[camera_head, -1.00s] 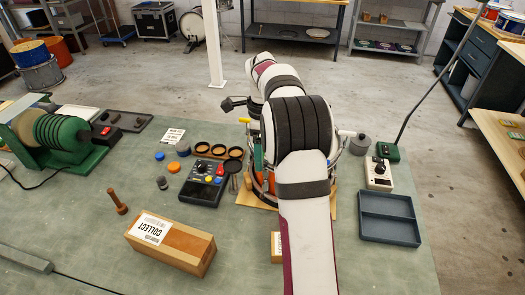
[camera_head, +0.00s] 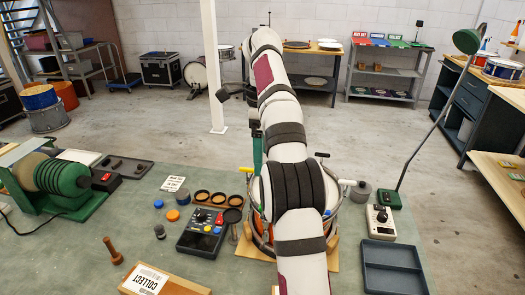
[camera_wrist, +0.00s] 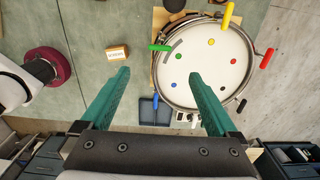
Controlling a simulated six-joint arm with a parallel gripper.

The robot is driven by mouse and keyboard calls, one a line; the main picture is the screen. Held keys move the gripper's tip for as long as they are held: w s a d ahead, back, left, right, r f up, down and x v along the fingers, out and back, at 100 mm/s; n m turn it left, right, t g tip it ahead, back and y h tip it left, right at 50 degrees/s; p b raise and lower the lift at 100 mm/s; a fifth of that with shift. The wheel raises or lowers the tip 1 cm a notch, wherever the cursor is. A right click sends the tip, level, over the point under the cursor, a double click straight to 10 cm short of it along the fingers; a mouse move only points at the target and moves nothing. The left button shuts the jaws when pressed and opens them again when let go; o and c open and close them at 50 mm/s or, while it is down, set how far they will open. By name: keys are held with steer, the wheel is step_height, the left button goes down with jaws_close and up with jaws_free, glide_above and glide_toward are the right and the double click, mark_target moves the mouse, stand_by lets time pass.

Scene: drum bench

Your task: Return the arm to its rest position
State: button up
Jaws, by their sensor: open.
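My arm (camera_head: 284,135) stretches away from the bottom of the head view, over the bench and up toward the back wall.
In the head view, a control box (camera_head: 203,232), an orange puck (camera_head: 172,215), a wooden peg (camera_head: 113,250) and a COLLECT box (camera_head: 165,282) are left of my arm. A blue tray (camera_head: 392,268), a meter (camera_head: 380,222) and a tall green lamp (camera_head: 467,42) are right.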

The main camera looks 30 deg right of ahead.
steer(key=shift+r, duration=0.3)
steer(key=s+a+n, duration=1.3)
steer(key=a, duration=0.3)
steer(key=s+a+f+n+y, duration=0.1)
steer(key=s+a+f+n, duration=0.3)
steer(key=s, duration=0.5)
steer(key=s+a+f+n, duration=0.4)
steer(key=s+f, duration=0.4)
steer(key=f, duration=0.1)
steer(key=shift+s+a+n+y, duration=0.35)
steer(key=shift+s+n+y, duration=0.05)
steer(key=shift+c, duration=0.3)
